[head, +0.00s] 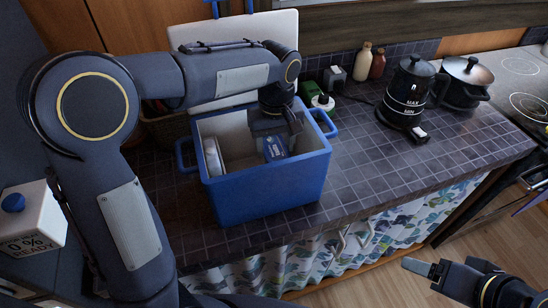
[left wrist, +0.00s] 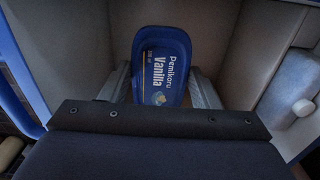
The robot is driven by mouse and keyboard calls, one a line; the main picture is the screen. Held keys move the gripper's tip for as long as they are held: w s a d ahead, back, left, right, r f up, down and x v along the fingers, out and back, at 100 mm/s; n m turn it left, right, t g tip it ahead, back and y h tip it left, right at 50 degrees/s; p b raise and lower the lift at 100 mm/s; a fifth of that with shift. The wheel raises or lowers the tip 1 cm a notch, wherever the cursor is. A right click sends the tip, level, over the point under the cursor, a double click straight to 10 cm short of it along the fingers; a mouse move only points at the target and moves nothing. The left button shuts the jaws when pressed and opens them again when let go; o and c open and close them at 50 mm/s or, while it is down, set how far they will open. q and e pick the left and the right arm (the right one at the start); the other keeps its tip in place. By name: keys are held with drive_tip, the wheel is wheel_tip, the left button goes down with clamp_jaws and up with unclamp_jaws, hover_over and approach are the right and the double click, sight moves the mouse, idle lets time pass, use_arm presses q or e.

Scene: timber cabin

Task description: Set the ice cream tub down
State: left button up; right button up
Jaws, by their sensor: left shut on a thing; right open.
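The ice cream tub is a blue tub (head: 275,148) labelled vanilla. In the head view it is inside a blue cooler box (head: 265,190) with a pale lining. My left gripper (head: 275,134) reaches down into the box from above and is shut on the tub. In the left wrist view the tub (left wrist: 161,66) sits between the two fingers, label towards the camera. I cannot tell whether its underside touches the box floor. My right gripper (head: 425,270) is open and empty at the lower right, over the floor, away from the counter.
A white round-ended item (head: 213,158) stands inside the box at its left. A black kettle (head: 406,92), a black pot (head: 466,82) and small bottles (head: 363,62) are at the back right.

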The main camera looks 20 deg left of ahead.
sight(275, 149)
use_arm(q)
drive_tip(key=shift+f, duration=2)
drive_tip(key=shift+f, duration=0.15)
drive_tip(key=o, duration=1.1)
wheel_tip(275, 149, up, 12)
drive_tip(key=shift+r, duration=0.15)
